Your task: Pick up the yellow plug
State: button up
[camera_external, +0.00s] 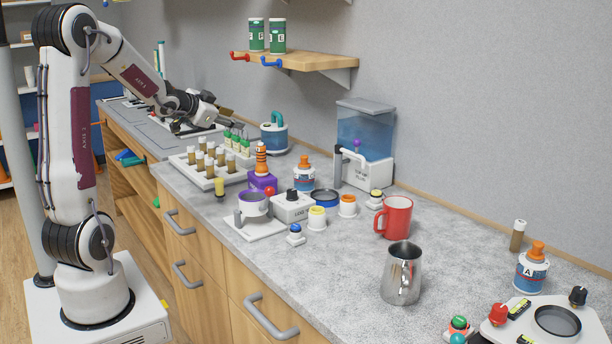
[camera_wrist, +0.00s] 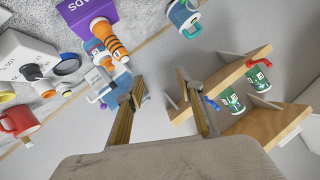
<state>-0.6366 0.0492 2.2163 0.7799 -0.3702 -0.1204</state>
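I cannot tell for sure which thing is the yellow plug. A small upright yellow cylinder (camera_external: 219,187) stands at the counter's left edge, in front of the vial rack. A white cup with a yellow top (camera_external: 317,217) stands mid-counter, beside a white cup with an orange top (camera_external: 347,205). A yellow-topped item (camera_wrist: 6,92) shows at the left edge of the wrist view. My gripper (camera_external: 222,112) is at the far end of the counter, above the racks and far from these things. In the wrist view my gripper (camera_wrist: 160,92) is open, with nothing between its fingers.
The vial rack (camera_external: 190,173), purple box (camera_external: 263,183), white box (camera_external: 291,207) and water dispenser (camera_external: 365,150) crowd the counter. A red mug (camera_external: 395,217) and metal jug (camera_external: 402,272) stand nearer. A wall shelf (camera_external: 300,61) is above. The front counter is clearer.

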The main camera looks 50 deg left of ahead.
jog(key=w+a+f+m+t+h, duration=0.2)
jog(key=a+f, duration=0.3)
jog(key=m+t+h, duration=0.1)
jog(key=t+h, duration=0.1)
jog(key=h, duration=0.8)
send_near(220, 190)
jog(key=shift+w+a+f, duration=0.1)
jog(key=shift+w+a, duration=0.1)
jog(key=shift+w, duration=0.4)
jog(key=shift+w+a, duration=0.2)
jog(key=shift+w, duration=0.4)
jog(key=shift+x, duration=1.35)
jog(key=shift+w, duration=0.1)
